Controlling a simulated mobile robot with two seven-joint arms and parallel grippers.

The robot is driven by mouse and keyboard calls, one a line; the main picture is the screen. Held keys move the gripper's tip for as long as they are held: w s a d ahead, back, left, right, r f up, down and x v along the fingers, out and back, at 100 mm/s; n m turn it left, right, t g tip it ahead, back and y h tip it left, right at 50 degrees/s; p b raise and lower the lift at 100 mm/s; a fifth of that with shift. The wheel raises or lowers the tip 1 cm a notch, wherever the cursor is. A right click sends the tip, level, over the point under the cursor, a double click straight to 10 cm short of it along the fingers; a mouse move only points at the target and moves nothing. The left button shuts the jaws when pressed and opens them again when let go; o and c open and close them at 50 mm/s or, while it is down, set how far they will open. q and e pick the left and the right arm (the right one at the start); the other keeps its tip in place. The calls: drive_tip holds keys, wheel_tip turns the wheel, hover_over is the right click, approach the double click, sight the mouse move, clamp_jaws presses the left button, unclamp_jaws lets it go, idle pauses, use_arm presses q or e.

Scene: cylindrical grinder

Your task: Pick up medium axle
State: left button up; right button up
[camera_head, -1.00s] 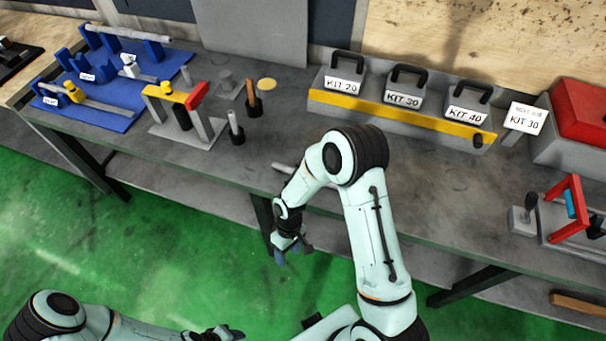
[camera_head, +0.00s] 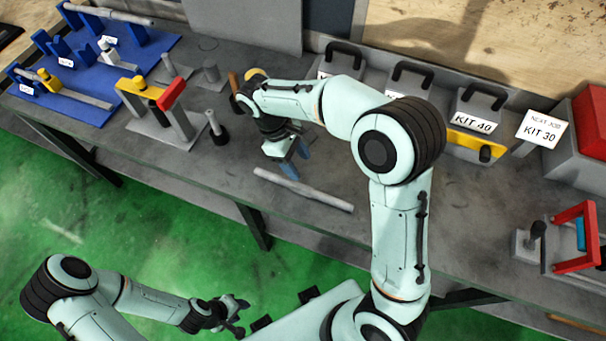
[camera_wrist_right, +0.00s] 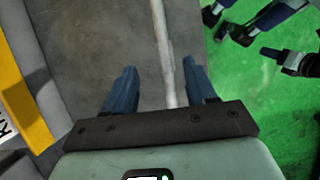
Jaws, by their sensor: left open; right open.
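A light grey stepped axle (camera_head: 303,188) lies loose on the grey bench near its front edge; I take it as the medium axle, though no label shows on it. My right gripper (camera_head: 295,166) is open and empty, pointing down just behind the axle in the head view. In the right wrist view the axle (camera_wrist_right: 160,35) runs lengthwise between the blue fingers of the right gripper (camera_wrist_right: 160,66), and its near end is hidden by the gripper body. Whether the fingers touch it cannot be told. My left gripper (camera_head: 236,316) is open and empty over the green floor.
A blue rack (camera_head: 85,110) with other axles stands at the left. A grey fixture with a yellow and red bar (camera_head: 150,92) is beside it. Kit weights, including KIT 40 (camera_head: 478,110), stand behind my right arm. A red frame (camera_head: 575,240) is at the right.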

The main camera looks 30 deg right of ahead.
drive_tip(key=b, duration=0.1)
hover_over(316, 193)
drive_tip(key=w+a, duration=0.2)
drive_tip(key=f, duration=0.6)
drive_tip(key=shift+d+f, duration=0.2)
drive_tip(key=shift+f, duration=0.1)
drive_tip(key=shift+s+d+f, duration=0.15)
drive_tip(key=shift+f, duration=0.35)
drive_tip(key=x, duration=0.5)
drive_tip(key=shift+r, duration=0.1)
clamp_jaws()
use_arm(q)
drive_tip(key=shift+s+f, duration=0.85)
drive_tip(key=shift+f, duration=0.1)
